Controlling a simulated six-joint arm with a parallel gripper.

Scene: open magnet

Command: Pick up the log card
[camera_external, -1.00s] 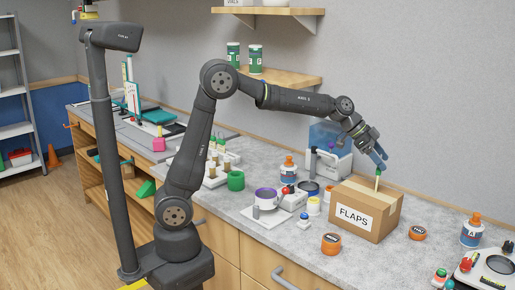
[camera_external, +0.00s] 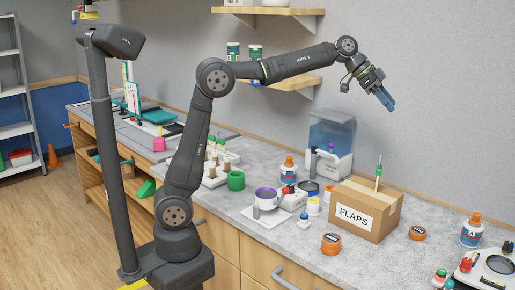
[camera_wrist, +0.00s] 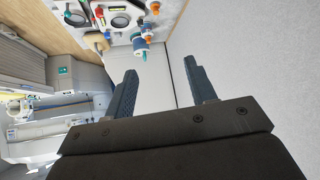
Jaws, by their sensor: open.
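My gripper (camera_external: 388,103) is raised high above the counter, over the cardboard box and close to the grey wall, with its blue fingers pointing down and to the right. In the wrist view its two fingers (camera_wrist: 160,70) stand apart with nothing between them. I cannot pick out a log card in either view; it is hidden or too small to tell.
A cardboard box (camera_external: 365,212) labelled FLAPS stands below my gripper, with a slim green-topped item (camera_external: 379,171) upright at its top. A blue-topped dispenser (camera_external: 331,136) stands behind it. Bottles (camera_external: 471,230) and round tubs (camera_external: 331,244) crowd the counter.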

